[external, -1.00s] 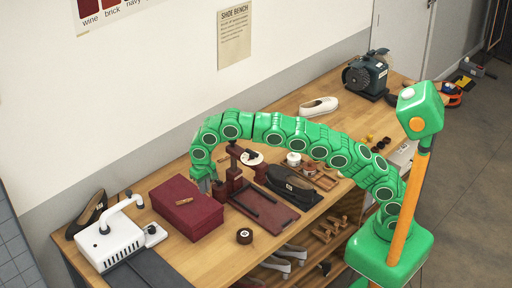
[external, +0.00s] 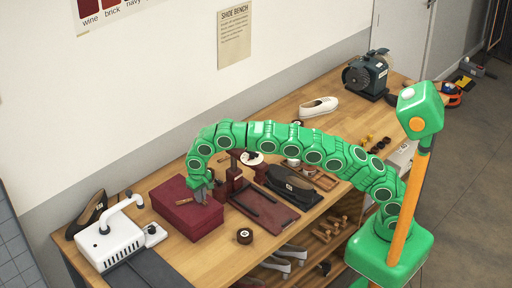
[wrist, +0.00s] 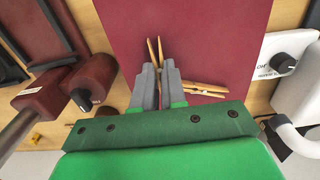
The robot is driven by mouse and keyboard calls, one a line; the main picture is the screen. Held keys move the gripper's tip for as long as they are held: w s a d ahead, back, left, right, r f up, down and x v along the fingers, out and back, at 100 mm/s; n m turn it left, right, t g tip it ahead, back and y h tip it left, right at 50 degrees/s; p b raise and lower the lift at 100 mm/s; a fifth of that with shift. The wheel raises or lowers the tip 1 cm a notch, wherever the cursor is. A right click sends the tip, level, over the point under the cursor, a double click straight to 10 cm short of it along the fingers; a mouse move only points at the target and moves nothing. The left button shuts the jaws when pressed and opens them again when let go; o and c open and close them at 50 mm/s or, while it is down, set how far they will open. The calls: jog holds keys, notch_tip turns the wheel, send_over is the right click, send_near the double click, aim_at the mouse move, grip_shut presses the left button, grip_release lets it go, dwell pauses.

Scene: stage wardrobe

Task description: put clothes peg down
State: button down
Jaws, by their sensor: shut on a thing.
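My gripper (wrist: 160,76) is shut on a wooden clothes peg (wrist: 155,50), whose two prongs stick out past the fingertips in the wrist view. The rest of this peg is hidden by the fingers. Just beyond the fingertips is the dark red lid of a box (wrist: 205,35). A second wooden peg (wrist: 203,90) lies on the lid, partly behind the right finger. In the external view, my gripper (external: 203,195) is at the right part of the red box (external: 192,218), and a peg (external: 183,203) shows on its lid. I cannot tell whether the held peg touches the lid.
A white machine with a curved pipe (external: 110,245) stands left of the box. A dark red stand (external: 234,178) and a tray (external: 265,213) are close on the right. Bare wood shows in front of the box.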

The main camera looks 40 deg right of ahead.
jog(key=shift+f, duration=0.25)
jog(key=c, duration=1.2)
grip_release()
jog(key=shift+r, duration=0.1)
notch_tip(320, 180, up, 12)
jog(key=shift+f, duration=0.1)
